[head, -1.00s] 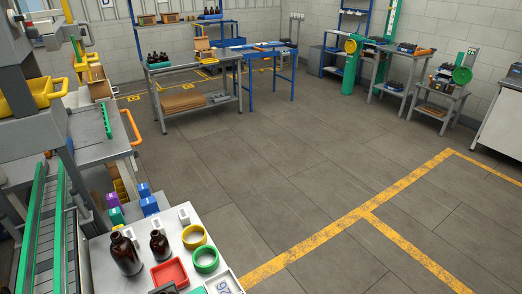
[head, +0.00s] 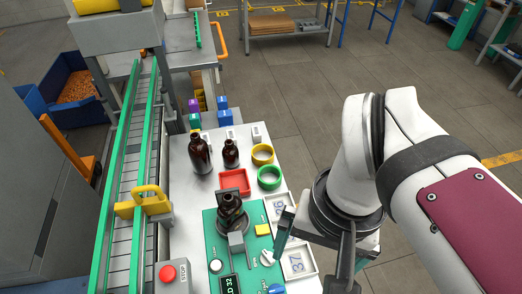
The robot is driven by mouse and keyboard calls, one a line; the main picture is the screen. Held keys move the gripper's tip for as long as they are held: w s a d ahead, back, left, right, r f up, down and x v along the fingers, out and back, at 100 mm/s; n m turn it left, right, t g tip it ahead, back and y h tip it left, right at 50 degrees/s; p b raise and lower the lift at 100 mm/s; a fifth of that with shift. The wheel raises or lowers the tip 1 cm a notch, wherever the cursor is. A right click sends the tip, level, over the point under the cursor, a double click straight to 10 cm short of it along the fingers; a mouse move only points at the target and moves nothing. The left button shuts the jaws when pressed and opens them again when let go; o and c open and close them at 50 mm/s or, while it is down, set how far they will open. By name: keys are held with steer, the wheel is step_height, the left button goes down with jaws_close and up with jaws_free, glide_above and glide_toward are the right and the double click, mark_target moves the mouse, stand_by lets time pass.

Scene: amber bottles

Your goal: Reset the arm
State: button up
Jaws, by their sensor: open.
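My gripper (head: 308,270) is at the right edge of the white bench, its two dark fingers spread apart with nothing seen between them. My white arm reaches in from the right. A tall amber bottle (head: 198,155) and a smaller amber bottle (head: 231,154) stand upright at the back of the bench. A third dark bottle-like item (head: 232,208) is on the green station plate (head: 212,240), left of my gripper and apart from it. Its lower part is partly hidden by a grey fixture.
A red tray (head: 234,180), a yellow ring (head: 262,154) and a green ring (head: 269,178) lie behind the station. White numbered trays (head: 299,262) are beside and partly behind my gripper. A conveyor (head: 134,190) and a red stop button (head: 168,273) are left. Open floor lies beyond the bench.

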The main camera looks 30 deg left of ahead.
steer(key=s+a+r+n, duration=0.2)
steer(key=s+a+n, duration=0.1)
steer(key=a, duration=0.3)
steer(key=s+a+r+n, duration=0.3)
steer(key=a, duration=0.3)
step_height(320, 180, down, 10)
steer(key=shift+t, duration=0.3)
steer(key=shift+a+r, duration=0.1)
steer(key=shift+r, duration=0.1)
step_height(320, 180, up, 9)
steer(key=w+d+f+m, duration=0.2)
steer(key=w+d+m, duration=0.1)
steer(key=d, duration=0.3)
steer(key=w+d+f+m, duration=0.2)
steer(key=w+d+m, duration=0.1)
steer(key=d, duration=0.3)
steer(key=s+d+f+m+y, duration=0.1)
steer(key=s+d+f+m, duration=0.2)
steer(key=d+f+m, duration=0.5)
steer(key=d, duration=0.3)
steer(key=shift+s+d, duration=0.15)
